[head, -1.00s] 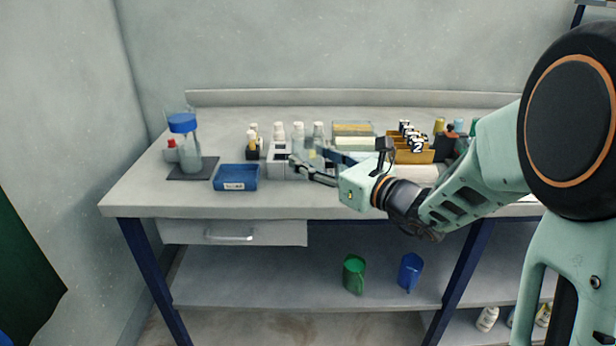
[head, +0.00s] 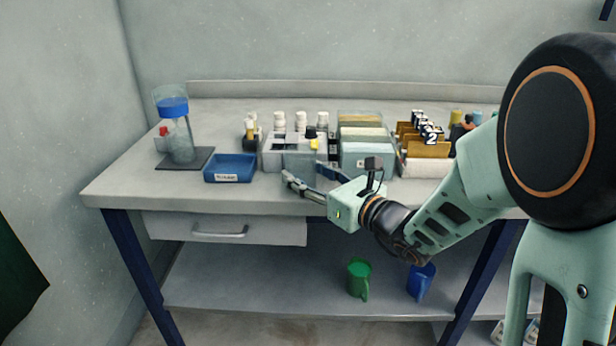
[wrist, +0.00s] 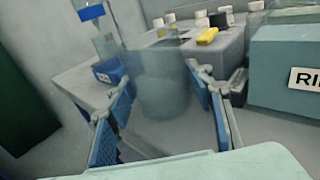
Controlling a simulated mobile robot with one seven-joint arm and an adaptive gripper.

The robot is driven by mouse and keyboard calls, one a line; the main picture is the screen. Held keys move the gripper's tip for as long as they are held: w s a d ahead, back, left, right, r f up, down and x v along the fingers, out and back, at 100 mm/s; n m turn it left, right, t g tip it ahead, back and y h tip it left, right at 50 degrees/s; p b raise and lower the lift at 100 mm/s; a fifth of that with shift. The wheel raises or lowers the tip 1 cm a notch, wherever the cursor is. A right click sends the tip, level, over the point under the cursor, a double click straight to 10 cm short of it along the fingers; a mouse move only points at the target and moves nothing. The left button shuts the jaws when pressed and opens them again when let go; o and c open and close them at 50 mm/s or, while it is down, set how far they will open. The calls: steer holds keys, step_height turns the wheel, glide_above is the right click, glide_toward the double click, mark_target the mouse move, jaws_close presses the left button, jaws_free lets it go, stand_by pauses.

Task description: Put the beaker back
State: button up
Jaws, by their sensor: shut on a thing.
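The beaker is a clear, see-through grey vessel (wrist: 162,88), in the middle of the wrist view. My gripper (wrist: 158,100) has its blue-padded fingers on either side of it, shut on it. The beaker looks roughly upright in my grip. In the head view my gripper (head: 306,182) is over the front part of the bench, in front of the grey box; the beaker is too faint there to outline clearly. I cannot tell how far its base is above the bench.
A grey box (head: 272,158) with bottles and a teal box (head: 368,163) stand behind. The bench front has bare room; jugs stand on the shelf below.

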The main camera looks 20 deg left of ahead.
steer(key=shift+f, duration=0.1)
steer(key=o, duration=1.3)
steer(key=shift+d+r, duration=0.1)
steer(key=shift+r, duration=0.15)
steer(key=p+v, duration=0.1)
steer(key=v, duration=1)
steer(key=shift+s+d, duration=0.3)
steer(key=shift+f, duration=0.1)
